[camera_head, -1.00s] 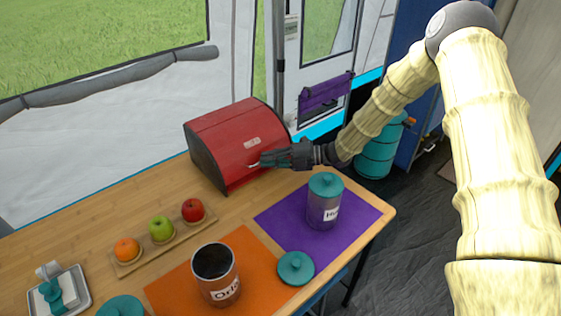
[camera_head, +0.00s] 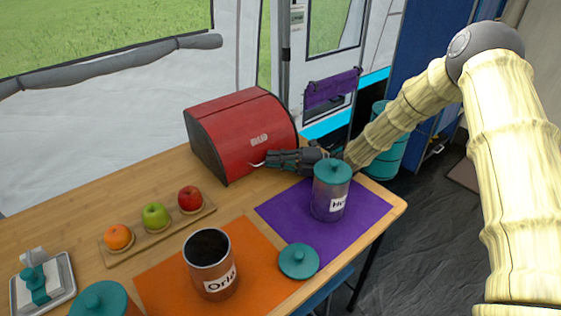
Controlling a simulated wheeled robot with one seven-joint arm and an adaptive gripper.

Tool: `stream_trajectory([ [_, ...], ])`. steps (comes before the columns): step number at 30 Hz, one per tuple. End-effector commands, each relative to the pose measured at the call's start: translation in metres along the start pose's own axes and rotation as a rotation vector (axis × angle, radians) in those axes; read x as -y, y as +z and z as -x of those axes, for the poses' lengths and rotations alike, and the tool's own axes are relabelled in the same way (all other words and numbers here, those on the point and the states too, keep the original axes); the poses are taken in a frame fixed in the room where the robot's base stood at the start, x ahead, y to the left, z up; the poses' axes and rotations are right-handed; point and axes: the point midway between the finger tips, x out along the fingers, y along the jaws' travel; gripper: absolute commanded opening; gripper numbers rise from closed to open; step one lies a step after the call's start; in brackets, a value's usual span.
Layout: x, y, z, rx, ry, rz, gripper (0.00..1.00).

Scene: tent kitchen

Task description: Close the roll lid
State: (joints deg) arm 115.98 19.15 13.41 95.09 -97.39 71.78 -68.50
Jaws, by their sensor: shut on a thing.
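The red bread box (camera_head: 240,132) stands at the back right of the wooden table. Its curved roll lid (camera_head: 225,150) covers the front, with a "BREAD" label and a small light handle (camera_head: 257,164) low on it. My gripper (camera_head: 270,160) is at the lower right of the lid, with its fingertips at the handle. It appears shut on the handle. The fingers hide part of the lid's lower right edge, so I cannot see whether a gap is left there.
A lidded teal-topped canister (camera_head: 331,190) stands on a purple mat (camera_head: 275,215), just in front of my arm. Fruit sits on a wooden tray (camera_head: 136,241) at left.

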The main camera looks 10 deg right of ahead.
Motion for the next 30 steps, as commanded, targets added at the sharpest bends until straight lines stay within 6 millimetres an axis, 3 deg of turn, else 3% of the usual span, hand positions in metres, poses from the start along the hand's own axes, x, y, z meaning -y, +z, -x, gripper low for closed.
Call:
stream_trajectory([
  [6,0.005,-0.002,0.002,-0.001,-0.007,-0.005,0.0],
  [7,0.005,-0.002,0.002,-0.001,-0.007,-0.006,0.12],
  [10,0.005,-0.002,0.002,-0.001,-0.006,-0.005,0.29],
  [22,0.003,-0.001,0.006,0.0,-0.004,-0.004,0.29],
  [30,0.002,-0.001,0.045,0.001,-0.004,-0.003,0.29],
])
